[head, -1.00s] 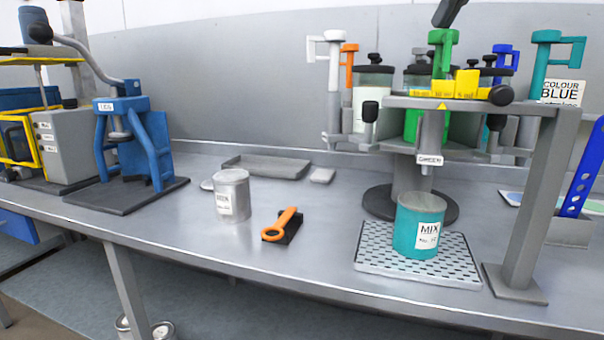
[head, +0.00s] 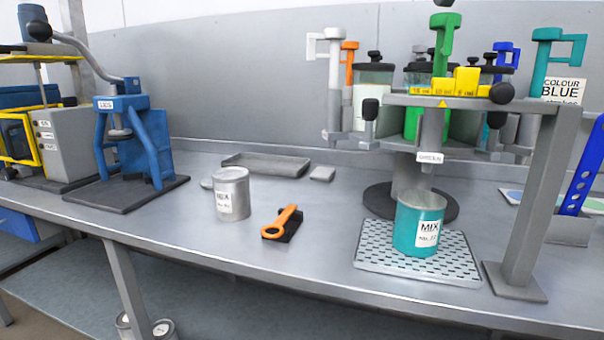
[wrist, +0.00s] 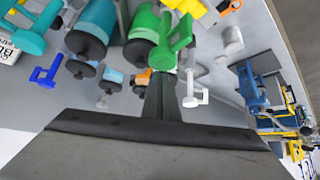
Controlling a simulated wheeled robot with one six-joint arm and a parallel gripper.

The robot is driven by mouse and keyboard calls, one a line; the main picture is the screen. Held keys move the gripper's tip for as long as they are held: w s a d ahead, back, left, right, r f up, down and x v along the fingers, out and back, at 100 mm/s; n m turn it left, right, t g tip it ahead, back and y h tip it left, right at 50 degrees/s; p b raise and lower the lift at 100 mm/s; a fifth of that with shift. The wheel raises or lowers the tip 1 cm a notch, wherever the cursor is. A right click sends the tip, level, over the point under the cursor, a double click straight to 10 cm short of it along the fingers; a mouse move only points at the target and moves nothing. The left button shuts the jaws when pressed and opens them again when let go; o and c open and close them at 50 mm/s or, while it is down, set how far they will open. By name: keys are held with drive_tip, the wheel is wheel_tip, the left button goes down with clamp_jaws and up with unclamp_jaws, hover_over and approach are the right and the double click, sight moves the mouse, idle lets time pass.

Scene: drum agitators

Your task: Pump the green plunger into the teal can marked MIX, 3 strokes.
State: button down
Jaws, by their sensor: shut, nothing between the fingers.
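The green plunger (head: 442,45) stands raised above the turntable stand, behind the yellow stop block. The teal can marked MIX (head: 418,225) stands upright and open on the perforated tray (head: 375,265), beneath the nozzle labelled GREEN (head: 430,158). My gripper (head: 444,3) shows only as a dark tip at the top edge of the head view, just above the plunger's top. In the wrist view my gripper (wrist: 163,82) is shut and empty, and the green plunger's handle (wrist: 174,40) appears just beyond the fingertips. I cannot tell whether they touch.
White (head: 333,60), orange (head: 348,65), blue (head: 505,55) and teal (head: 545,50) plungers stand around the green one. A grey post (head: 535,200) stands right of the can.

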wheel_tip(320, 180, up, 6)
idle(0.9)
drive_tip(key=shift+s, duration=0.1)
